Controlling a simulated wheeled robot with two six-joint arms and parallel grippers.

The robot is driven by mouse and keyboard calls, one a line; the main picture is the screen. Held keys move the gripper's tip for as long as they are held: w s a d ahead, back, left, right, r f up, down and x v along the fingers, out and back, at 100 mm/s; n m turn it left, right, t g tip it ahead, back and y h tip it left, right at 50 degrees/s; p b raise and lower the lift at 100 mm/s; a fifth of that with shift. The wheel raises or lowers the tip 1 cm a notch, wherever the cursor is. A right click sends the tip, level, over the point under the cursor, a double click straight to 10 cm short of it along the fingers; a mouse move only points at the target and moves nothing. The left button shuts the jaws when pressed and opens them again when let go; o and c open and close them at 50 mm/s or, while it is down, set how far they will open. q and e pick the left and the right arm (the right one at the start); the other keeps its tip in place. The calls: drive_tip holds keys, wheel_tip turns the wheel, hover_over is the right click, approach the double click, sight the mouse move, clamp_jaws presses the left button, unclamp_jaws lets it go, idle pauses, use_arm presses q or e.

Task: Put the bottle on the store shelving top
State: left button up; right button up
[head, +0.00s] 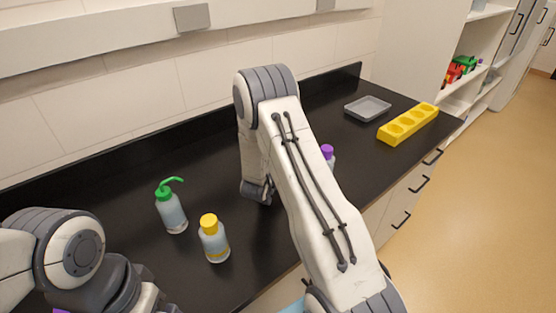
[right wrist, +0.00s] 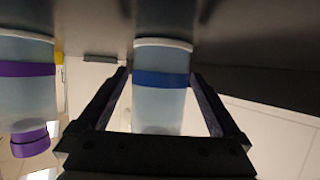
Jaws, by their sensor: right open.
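In the right wrist view a clear bottle with a blue band (right wrist: 161,85) stands between the two fingers of my open right gripper (right wrist: 160,105). No clear contact with the fingers shows. That bottle is hidden behind my right arm in the head view. A bottle with a purple band and cap (right wrist: 28,90) is beside it at the left; its purple cap (head: 327,151) shows past my right arm in the head view. The open white shelving (head: 455,106) stands at the far right, past the counter's end. My left arm is at the lower left; its gripper is out of view.
A green-topped wash bottle (head: 172,210) and a yellow-capped bottle (head: 214,243) stand on the black counter (head: 110,210). A grey tray (head: 368,108) and a yellow rack with holes (head: 409,123) are toward its right end. Red and green items (head: 460,69) sit on a shelf. Floor at right is clear.

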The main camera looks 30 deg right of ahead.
drive_tip(key=c, duration=1.2)
clamp_jaws()
drive_tip(key=shift+r, duration=0.1)
